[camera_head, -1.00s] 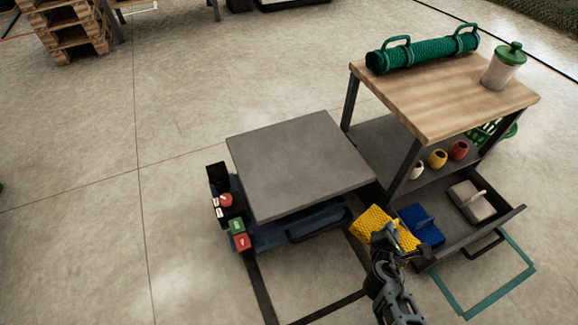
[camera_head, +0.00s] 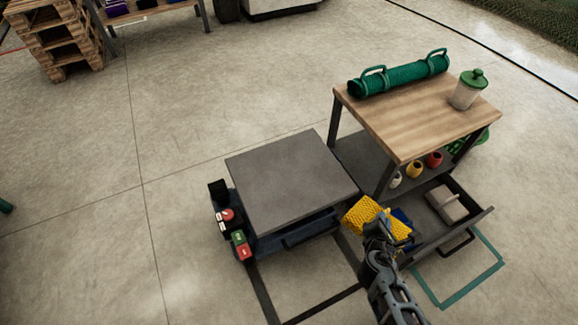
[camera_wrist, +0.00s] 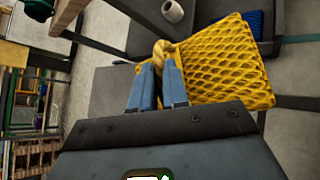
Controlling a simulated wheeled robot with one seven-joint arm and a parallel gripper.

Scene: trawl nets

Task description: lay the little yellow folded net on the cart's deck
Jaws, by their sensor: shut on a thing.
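The little yellow folded net (camera_head: 364,214) is held by my gripper (camera_head: 377,226), beside the right front corner of the cart's deck (camera_head: 285,175). In the wrist view the fingers (camera_wrist: 158,85) are shut on a yellow rope loop at the edge of the net (camera_wrist: 225,62). The cart's deck is a bare, flat grey top. It is apart from the net in the head view, or nearly so; the exact gap is hard to tell.
The open drawer (camera_head: 483,222) holds a grey folded item (camera_head: 447,204) and a blue net (camera_head: 402,217), partly hidden by the yellow one. A wooden-topped bench (camera_head: 420,112) carries a green roll (camera_head: 400,75) and a jar (camera_head: 467,90). Coloured buttons (camera_head: 240,243) sit on the cart's left side.

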